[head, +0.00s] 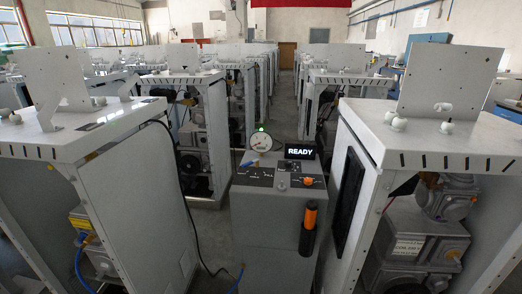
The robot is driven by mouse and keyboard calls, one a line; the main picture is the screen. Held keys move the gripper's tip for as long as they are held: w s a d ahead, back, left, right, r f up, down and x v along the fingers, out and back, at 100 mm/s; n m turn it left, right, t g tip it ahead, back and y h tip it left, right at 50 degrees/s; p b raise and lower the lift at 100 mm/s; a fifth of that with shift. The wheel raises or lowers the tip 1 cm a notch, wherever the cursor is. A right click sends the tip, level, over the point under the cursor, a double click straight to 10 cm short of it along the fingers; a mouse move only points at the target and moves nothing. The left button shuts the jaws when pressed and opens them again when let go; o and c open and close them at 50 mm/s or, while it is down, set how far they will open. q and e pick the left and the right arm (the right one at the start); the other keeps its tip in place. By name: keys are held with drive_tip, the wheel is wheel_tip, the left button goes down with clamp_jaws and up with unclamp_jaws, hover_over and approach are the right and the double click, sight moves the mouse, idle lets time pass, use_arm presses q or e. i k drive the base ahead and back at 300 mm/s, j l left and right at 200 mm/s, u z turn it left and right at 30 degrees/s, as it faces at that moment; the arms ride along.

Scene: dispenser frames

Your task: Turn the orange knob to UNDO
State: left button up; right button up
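A small orange knob (308,181) sits on the right part of the sloped top panel of a grey console (262,220), in the middle of the head view. The labels around the knob and the way it points are too small to read. A black display (300,152) above it shows READY in white. Neither of my grippers is in view, and nothing touches the knob.
A round dial gauge (262,142) stands at the console's back left. An orange-handled tool (311,216) sits in a black holder on the console's front. Grey dispenser frames flank the console at left (130,180) and right (365,135). Cables hang at left.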

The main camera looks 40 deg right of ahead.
sight(308, 181)
drive_tip(key=z, duration=1.5)
